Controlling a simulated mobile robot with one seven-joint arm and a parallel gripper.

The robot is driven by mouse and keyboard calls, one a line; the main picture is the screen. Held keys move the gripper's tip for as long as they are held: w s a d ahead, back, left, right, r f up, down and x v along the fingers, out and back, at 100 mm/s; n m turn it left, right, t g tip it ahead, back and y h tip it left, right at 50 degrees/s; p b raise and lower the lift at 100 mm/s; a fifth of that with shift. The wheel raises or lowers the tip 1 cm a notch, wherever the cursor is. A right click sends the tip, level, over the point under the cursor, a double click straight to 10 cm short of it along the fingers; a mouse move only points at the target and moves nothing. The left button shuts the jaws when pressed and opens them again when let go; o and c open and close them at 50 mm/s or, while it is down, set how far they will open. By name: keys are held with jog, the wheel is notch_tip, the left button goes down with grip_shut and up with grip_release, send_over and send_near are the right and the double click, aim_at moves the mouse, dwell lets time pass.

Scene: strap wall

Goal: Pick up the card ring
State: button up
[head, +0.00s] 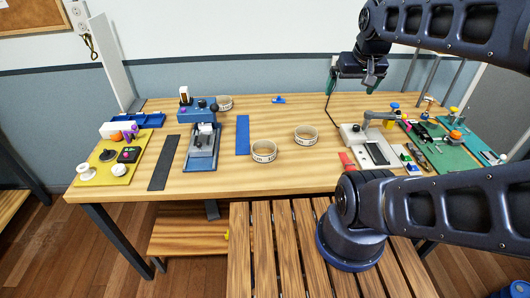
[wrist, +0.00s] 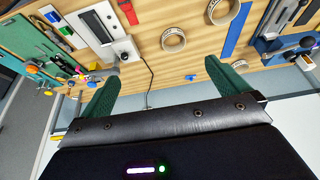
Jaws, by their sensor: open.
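Three pale, low rings with dark marks on their sides sit on the wooden table in the head view; I cannot tell which is the card ring. Two rings show at the top of the wrist view, one ring (wrist: 165,46) and another ring (wrist: 212,16). My gripper (head: 370,80) is open and empty, above the back right of the table. Its green fingers (wrist: 160,75) are spread apart, away from the rings.
A blue press (head: 203,150) stands left of the rings, with a blue strip (head: 242,135) between. A pale device (head: 372,150) with a dark panel stands right. A small blue item (head: 279,99) lies at the back. The table around the two front rings is mostly clear.

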jog(key=shift+w, duration=0.1)
jog(key=w+a+f+m+g, duration=0.4)
jog(key=w+a+f+m, duration=0.7)
jog(key=w+a+f, duration=0.35)
jog(key=a+f+m, duration=0.1)
jog(key=a+f, duration=0.1)
jog(key=f, duration=0.2)
jog(key=a+f+m, duration=0.1)
jog(key=a+f, duration=0.2)
jog(key=f, duration=0.2)
jog(key=w+a+f+m, duration=0.1)
jog(key=a+f, duration=0.2)
jog(key=f, duration=0.2)
jog(key=shift+m+g, duration=0.3)
jog(key=shift+m, duration=0.1)
jog(key=shift+s+a+f, duration=0.1)
jog(key=shift+s+f, duration=0.05)
jog(key=shift+f, duration=1.2)
jog(key=shift+s+f, duration=0.15)
jog(key=shift+f, duration=1.2)
jog(key=shift+c, duration=0.4)
jog(key=c, duration=0.7)
